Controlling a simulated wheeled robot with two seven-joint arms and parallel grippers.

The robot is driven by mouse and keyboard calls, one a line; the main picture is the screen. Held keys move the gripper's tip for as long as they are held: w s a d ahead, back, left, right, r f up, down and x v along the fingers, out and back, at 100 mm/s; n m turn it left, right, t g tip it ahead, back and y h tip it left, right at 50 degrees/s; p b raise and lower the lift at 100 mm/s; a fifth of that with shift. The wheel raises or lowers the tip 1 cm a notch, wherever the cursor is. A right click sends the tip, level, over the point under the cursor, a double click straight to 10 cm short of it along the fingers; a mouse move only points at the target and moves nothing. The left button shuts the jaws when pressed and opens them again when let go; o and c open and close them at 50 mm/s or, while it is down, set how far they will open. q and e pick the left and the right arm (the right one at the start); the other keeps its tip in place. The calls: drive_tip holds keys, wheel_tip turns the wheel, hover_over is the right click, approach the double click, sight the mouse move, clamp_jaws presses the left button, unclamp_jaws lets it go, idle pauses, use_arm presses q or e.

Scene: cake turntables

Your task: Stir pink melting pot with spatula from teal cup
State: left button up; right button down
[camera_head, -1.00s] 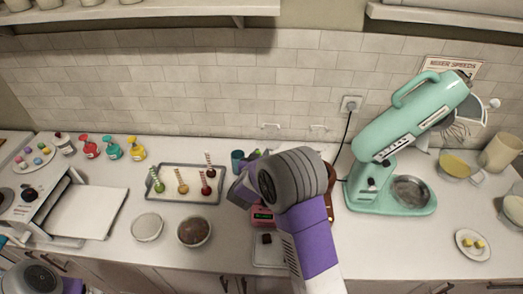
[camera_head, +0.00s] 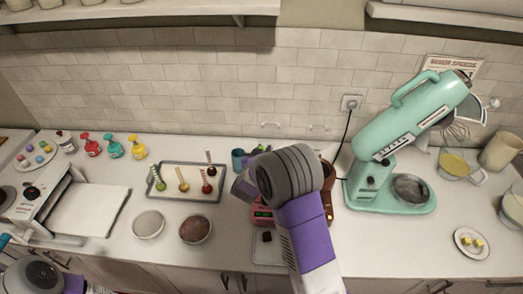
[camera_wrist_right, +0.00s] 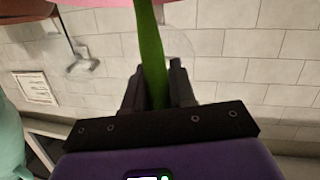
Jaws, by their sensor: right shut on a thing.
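My right gripper shows in the right wrist view (camera_wrist_right: 155,85), shut on a long green handle (camera_wrist_right: 150,45), which looks like the spatula's. The handle runs up out of that picture, so its far end is hidden. A pink surface (camera_wrist_right: 95,3) crosses the top edge there, perhaps the pot. In the head view my right wrist covers most of the fingers and the spatula. The pink melting pot (camera_head: 262,215) is partly hidden behind my wrist, its front display showing. The teal cup (camera_head: 237,158) stands behind, left of my wrist. My left gripper is out of sight.
A tray (camera_head: 165,198) with several lollipop-like treats lies left of my wrist, with two round bowls (camera_head: 148,224) (camera_head: 195,229) in front. A teal stand mixer (camera_head: 390,190) stands at right. A brown object (camera_head: 328,190) is close behind my wrist.

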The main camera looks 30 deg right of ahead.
idle(0.4)
drive_tip(key=shift+r+p, duration=2.25)
drive_tip(key=shift+r, duration=0.4)
wheel_tip(320, 180, up, 4)
drive_tip(key=p, duration=0.3)
